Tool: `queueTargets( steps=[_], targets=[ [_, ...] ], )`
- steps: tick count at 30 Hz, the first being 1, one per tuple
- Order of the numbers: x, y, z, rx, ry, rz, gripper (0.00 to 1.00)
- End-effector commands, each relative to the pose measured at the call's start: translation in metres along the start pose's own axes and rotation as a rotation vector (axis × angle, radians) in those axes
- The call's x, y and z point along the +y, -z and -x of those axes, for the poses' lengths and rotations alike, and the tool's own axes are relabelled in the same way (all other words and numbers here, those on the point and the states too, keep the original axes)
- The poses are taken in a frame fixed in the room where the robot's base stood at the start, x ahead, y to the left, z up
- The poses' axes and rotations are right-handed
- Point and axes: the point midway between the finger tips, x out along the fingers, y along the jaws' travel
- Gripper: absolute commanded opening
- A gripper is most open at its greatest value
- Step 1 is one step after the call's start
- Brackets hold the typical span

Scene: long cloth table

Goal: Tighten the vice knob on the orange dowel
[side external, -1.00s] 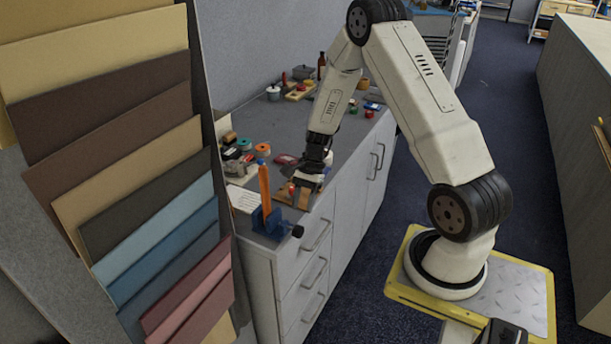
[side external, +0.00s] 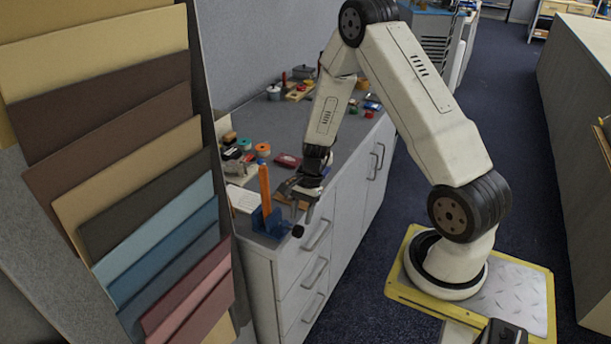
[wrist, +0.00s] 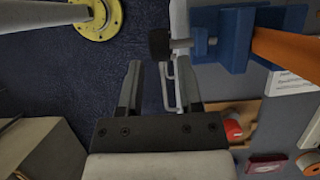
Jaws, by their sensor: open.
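The orange dowel (side external: 265,188) stands upright in the blue vice (side external: 270,224) at the near corner of the table; in the wrist view the dowel (wrist: 285,50) and vice (wrist: 238,38) are at the upper right. The vice's black knob (side external: 298,231) sticks out past the table's front edge. In the wrist view the knob (wrist: 160,43), on its grey screw, is just beyond my fingertips, roughly in line with the gap between them. My gripper (side external: 297,207) is open and empty beside the vice, above the knob; it also shows in the wrist view (wrist: 149,68).
A wooden board with a red part (wrist: 234,128) lies beside the vice. A white paper (side external: 243,199), orange roll (side external: 263,149), red box (side external: 287,160) and several small tools stand farther back. Tilted colour panels (side external: 110,160) fill the left. Open space lies before the drawers.

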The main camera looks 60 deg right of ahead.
Motion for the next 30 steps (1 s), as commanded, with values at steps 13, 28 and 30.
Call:
queueTargets(
  steps=[13, 28, 30],
  targets=[
    [0.0, 0.0, -0.038, 0.0, -0.001, 0.001, 0.46],
    [0.0, 0.0, -0.04, 0.001, 0.0, 0.001, 0.0],
    [0.0, 0.0, -0.04, 0.0, 0.0, 0.001, 0.0]
  ],
)
